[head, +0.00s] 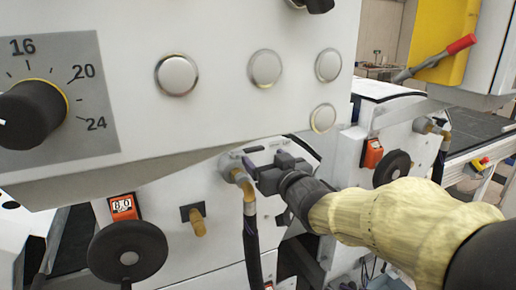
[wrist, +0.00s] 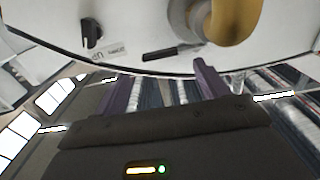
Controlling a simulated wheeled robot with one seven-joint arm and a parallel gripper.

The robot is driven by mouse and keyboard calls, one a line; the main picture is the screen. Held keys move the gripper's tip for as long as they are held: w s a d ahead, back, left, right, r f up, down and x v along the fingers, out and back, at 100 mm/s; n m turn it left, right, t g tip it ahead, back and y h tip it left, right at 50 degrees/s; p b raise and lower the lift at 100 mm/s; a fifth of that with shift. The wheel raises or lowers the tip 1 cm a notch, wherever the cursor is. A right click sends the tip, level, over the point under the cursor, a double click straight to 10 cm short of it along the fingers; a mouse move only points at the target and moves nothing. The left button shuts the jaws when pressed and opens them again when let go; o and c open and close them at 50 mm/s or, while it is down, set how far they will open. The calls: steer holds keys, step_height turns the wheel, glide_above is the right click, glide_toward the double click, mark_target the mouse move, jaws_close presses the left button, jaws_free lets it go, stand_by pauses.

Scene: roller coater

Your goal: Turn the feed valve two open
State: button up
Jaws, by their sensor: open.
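My gripper (head: 258,168) is open and empty, its two dark purple fingers pointing at a white machine panel beside a brass elbow fitting (head: 238,175) with a black hose. In the wrist view my gripper (wrist: 163,85) faces the panel's lower edge, with the fingers apart and nothing between them. A small black lever (wrist: 92,33) stands on the panel beside a printed label, and a flat black bar (wrist: 172,52) lies just beyond the fingertips. The brass elbow (wrist: 235,22) is at the upper right. I cannot read which part is feed valve two.
A large white control box (head: 215,90) with several round buttons hangs close above. A black handwheel (head: 128,252) and a brass tap (head: 196,220) are at lower left. Another handwheel (head: 392,168) is to the right. The hose (head: 252,245) hangs near my gripper.

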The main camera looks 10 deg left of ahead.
mark_target(255, 149)
steer(key=p+x, duration=0.1)
steer(key=x, duration=0.4)
